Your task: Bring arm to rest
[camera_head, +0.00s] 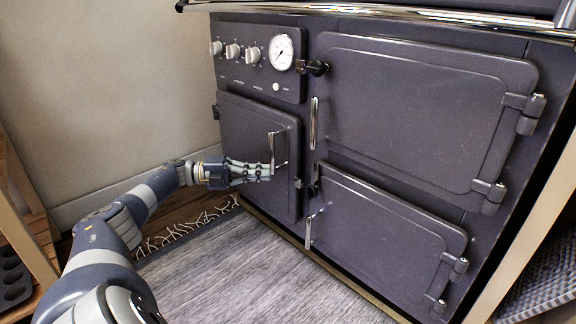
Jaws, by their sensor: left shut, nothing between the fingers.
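My left arm (123,222) comes in from the lower left and reaches toward the dark range cooker (310,26). My left gripper (268,172) is shut and looks empty. Its fingertips are at the metal handle (279,150) of the small left oven door (243,132); I cannot tell whether they touch it. That door looks closed. My right gripper is not in view.
A large upper door (415,110) and a lower door (385,225) on the right look closed. A patterned rug (245,275) with fringe lies on the wooden floor. Wooden frames stand at the left (22,225) and right (530,225) edges.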

